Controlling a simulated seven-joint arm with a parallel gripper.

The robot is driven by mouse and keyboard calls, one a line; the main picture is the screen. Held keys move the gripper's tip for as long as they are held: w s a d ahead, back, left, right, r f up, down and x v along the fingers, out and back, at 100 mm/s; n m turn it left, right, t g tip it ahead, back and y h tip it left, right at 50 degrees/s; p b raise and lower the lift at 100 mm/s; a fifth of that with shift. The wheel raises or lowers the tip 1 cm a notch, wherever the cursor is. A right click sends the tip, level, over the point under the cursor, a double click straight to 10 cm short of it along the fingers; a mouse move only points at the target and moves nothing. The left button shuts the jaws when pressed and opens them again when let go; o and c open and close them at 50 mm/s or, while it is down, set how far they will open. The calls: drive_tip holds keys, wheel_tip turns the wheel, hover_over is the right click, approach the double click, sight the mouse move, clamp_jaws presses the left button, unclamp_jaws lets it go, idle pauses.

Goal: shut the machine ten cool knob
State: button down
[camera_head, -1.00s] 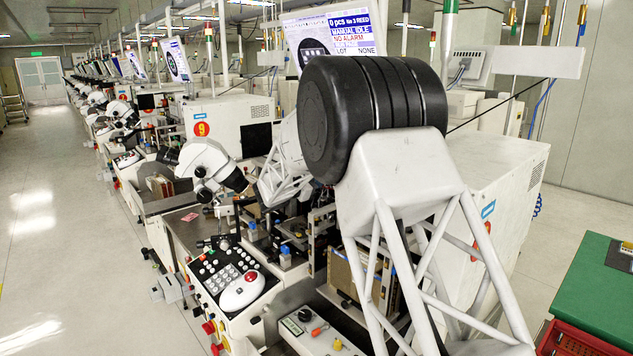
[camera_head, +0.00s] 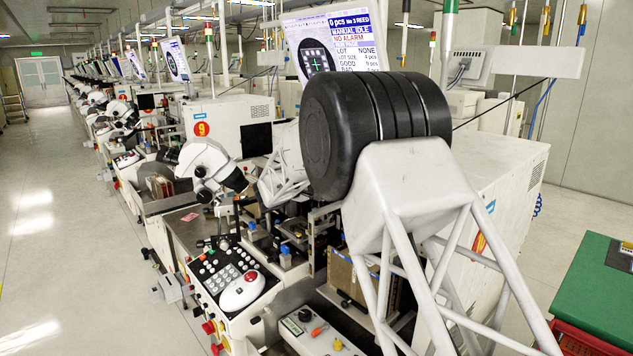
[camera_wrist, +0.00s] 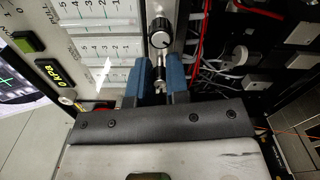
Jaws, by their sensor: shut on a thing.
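In the wrist view my gripper (camera_wrist: 160,74) has two blue fingers closed on a small, slim metal knob (camera_wrist: 159,79). Most of this knob is hidden between the fingers, and I can read no label on it. A black round knob (camera_wrist: 162,35) with a silver centre sits just above the fingertips, outside the grip. To its left is a pale panel (camera_wrist: 107,20) with rows of numbered scales. In the head view my own arm hides the gripper and the held knob.
A green button (camera_wrist: 25,42) and a small kPa display (camera_wrist: 55,75) sit left of the scales. Red and white cables (camera_wrist: 212,55) run close on the right. In the head view the machine's monitor (camera_head: 330,45) stands behind my arm, and a green-topped table (camera_head: 590,285) is at right.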

drive_tip(key=m, duration=0.4)
drive_tip(key=shift+m, duration=2.2)
drive_tip(key=c, duration=1.4)
unclamp_jaws()
drive_tip(key=shift+s+a, duration=0.1)
drive_tip(key=v, duration=0.7)
drive_tip(key=shift+s+a, duration=0.2)
drive_tip(key=shift+s, duration=0.05)
